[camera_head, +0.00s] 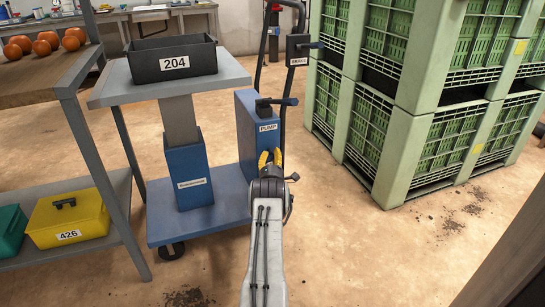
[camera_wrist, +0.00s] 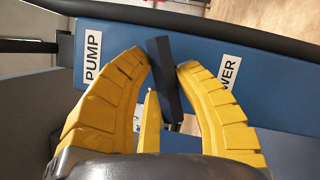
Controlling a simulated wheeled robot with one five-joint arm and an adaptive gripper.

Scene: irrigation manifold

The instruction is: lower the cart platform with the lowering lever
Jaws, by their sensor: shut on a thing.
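The blue cart (camera_head: 226,205) has its grey platform (camera_head: 115,95) raised on a column above the base. A blue housing (camera_head: 247,135) on the cart carries a "PUMP" label. In the wrist view, the dark lowering lever (camera_wrist: 164,72) stands out from the blue panel beside a label partly hidden by a finger, with "WER" readable. My gripper (camera_head: 270,156) is at the housing below the pump handle (camera_head: 277,102). In the wrist view, its yellow fingers (camera_wrist: 163,72) are shut on the lever. In the head view, my gripper hides the lever.
A black crate (camera_head: 172,62) marked 204 sits on the platform. A shelf table (camera_head: 75,100) with a yellow box (camera_head: 68,218) stands at left. Green crates (camera_head: 400,100) are stacked at right. A brake lever (camera_head: 310,45) is on the cart's handle. The floor at front right is open.

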